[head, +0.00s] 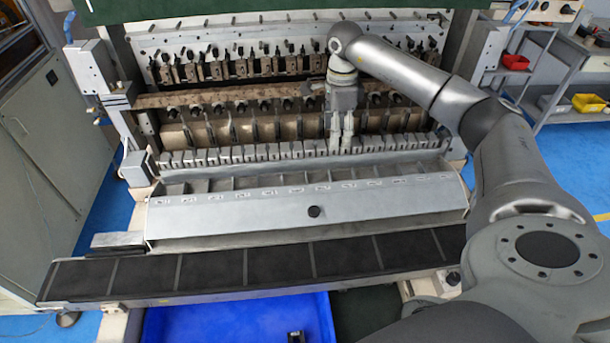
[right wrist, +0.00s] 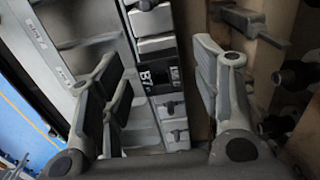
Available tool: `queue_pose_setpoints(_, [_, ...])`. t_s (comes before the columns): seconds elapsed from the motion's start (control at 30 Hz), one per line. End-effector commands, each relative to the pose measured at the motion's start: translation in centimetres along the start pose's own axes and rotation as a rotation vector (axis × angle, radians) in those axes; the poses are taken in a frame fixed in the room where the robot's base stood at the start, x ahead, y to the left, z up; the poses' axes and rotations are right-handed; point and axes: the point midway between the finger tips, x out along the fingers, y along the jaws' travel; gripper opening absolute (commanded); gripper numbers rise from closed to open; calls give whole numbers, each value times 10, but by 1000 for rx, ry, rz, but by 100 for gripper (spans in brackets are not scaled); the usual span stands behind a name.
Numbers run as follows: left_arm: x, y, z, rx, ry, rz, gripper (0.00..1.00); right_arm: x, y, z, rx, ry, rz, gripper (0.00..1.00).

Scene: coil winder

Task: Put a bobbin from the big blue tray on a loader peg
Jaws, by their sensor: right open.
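The big blue tray (head: 225,322) lies at the bottom of the head view, cut off by the frame edge. A small dark object (head: 296,337) sits in it, also cut off; I cannot tell whether it is a bobbin. My right gripper (head: 342,148) points down over the machine's row of grey blocks. I see no bobbin between the fingers. Dark round-ended pegs (right wrist: 292,77) stand to the right of them. My left gripper is out of view.
The coil winder (head: 290,68) fills the middle, with a sloping grey cover (head: 250,217) and a black sectioned shelf (head: 210,271) in front. A grey cabinet (head: 45,150) stands left. A shelf with red (head: 515,62) and yellow (head: 588,103) bins stands right.

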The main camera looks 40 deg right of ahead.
Motion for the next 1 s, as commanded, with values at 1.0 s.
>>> queue_pose_setpoints(1.0, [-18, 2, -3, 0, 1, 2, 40, -17, 126, 111, -1100, 14, 5, 58])
